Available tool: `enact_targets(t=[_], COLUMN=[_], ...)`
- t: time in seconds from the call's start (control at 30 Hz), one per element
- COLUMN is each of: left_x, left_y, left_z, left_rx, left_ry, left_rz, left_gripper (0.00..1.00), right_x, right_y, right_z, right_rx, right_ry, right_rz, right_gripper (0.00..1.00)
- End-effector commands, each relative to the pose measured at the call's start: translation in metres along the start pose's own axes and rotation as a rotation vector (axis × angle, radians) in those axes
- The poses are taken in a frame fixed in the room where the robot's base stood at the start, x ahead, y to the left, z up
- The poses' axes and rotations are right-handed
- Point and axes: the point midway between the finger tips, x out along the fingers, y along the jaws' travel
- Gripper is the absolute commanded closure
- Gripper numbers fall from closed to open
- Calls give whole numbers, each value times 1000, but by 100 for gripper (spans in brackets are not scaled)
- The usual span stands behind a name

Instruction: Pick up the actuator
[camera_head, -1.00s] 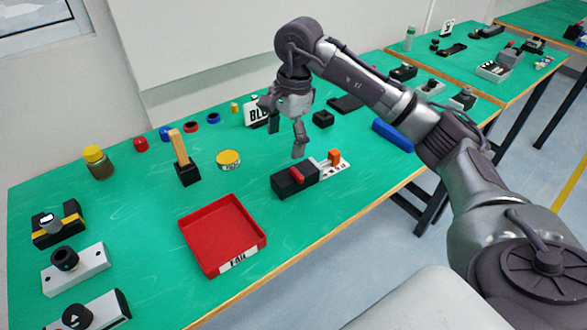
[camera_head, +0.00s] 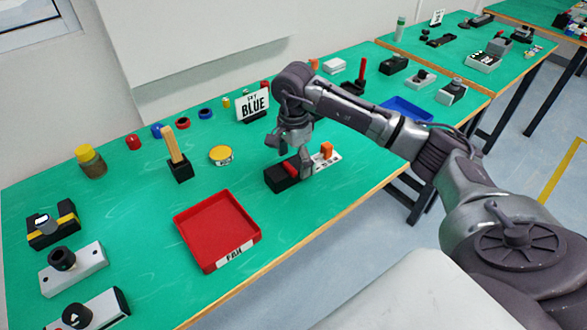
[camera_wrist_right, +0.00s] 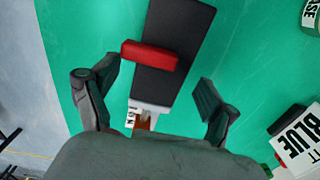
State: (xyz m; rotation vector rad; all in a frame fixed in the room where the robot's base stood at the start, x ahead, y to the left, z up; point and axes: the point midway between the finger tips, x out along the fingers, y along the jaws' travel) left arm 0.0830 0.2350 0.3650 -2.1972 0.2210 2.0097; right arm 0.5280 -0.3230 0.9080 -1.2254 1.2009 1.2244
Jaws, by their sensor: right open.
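A black block device (camera_head: 278,180), which I take to be the actuator, lies on the green table with a red bar (camera_head: 291,169) across its top. A pale plate with an orange block (camera_head: 326,149) extends from its far end. My right gripper (camera_head: 293,165) is low over the device. In the right wrist view its fingers (camera_wrist_right: 153,92) are spread on either side of the black body (camera_wrist_right: 172,35) and red bar (camera_wrist_right: 149,56), with gaps at both sides. It holds nothing. The gripper's palm hides part of the pale end. My left gripper is out of view.
A red tray (camera_head: 176,228) stands at the front, left of the device. The table's front edge is near the device. A blue tray (camera_head: 408,108) lies right.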

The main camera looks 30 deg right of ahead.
Motion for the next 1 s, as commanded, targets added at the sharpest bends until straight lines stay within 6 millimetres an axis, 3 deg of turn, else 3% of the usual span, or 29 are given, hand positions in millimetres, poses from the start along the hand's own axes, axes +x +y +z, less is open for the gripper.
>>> enact_targets(t=[0.17,0.4,0.9,1.0], left_x=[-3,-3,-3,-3], left_y=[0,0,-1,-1], left_z=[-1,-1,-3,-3], left_rx=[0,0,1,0], left_ry=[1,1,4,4], left_rz=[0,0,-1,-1], left_gripper=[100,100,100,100], right_x=[19,21,21,20], right_y=[0,0,0,-1], right_z=[1,0,0,0], right_rx=[-1,-1,-1,-1], right_ry=[-1,-1,-1,-1], right_rz=[0,-1,-1,-3], right_gripper=[15,15,96,100])
